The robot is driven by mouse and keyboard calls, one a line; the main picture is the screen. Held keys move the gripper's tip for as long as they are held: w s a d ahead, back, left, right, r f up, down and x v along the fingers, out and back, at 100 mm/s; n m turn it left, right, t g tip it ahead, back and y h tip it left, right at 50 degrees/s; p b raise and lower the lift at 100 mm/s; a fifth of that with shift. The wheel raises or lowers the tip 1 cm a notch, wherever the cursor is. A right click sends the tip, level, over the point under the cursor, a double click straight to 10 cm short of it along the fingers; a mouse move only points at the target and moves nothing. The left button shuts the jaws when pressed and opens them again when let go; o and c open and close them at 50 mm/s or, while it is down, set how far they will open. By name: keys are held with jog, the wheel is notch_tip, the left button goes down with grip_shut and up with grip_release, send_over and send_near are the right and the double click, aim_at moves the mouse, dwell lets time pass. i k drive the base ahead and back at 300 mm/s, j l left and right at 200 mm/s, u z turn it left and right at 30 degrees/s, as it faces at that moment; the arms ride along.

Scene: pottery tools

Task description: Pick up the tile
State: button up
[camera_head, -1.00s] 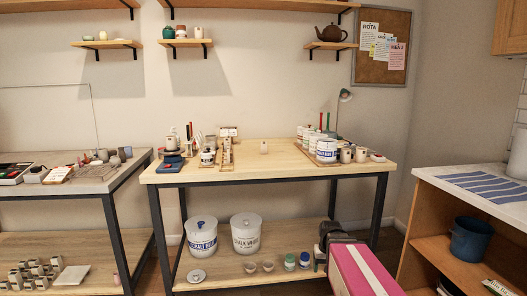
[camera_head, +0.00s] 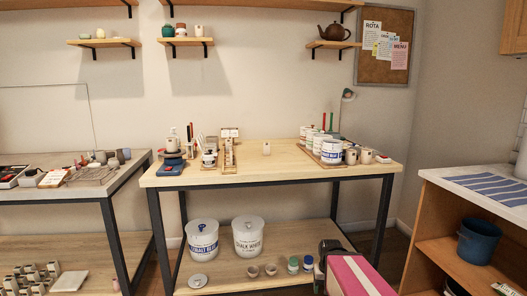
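A small pale upright piece with a dark mark, which looks like a tile (camera_head: 267,149), stands alone near the middle of the wooden table (camera_head: 285,174). More small pale tile-like pieces (camera_head: 28,278) stand on the lower left shelf. I cannot tell for sure which one is the tile meant. Part of my arm, pink and white with a dark end, shows at the lower right, in front of the table and well below its top. No gripper fingers can be made out, and nothing is seen held.
A scale (camera_head: 171,167), cups and a narrow wooden rack (camera_head: 229,156) stand left of the tile. White jars (camera_head: 331,151) and cups on a board stand to its right. The tabletop around the tile is clear. Lidded buckets (camera_head: 248,237) stand on the shelf below.

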aim_at(266, 146)
jog(key=i+j, duration=0.25)
jog(key=j, duration=0.15)
jog(key=i+j, duration=0.25)
jog(key=i+j+z, duration=0.1)
jog(key=i+j, duration=0.15)
jog(key=j, duration=0.25)
jog(key=i+j, duration=0.25)
jog(key=j, duration=0.15)
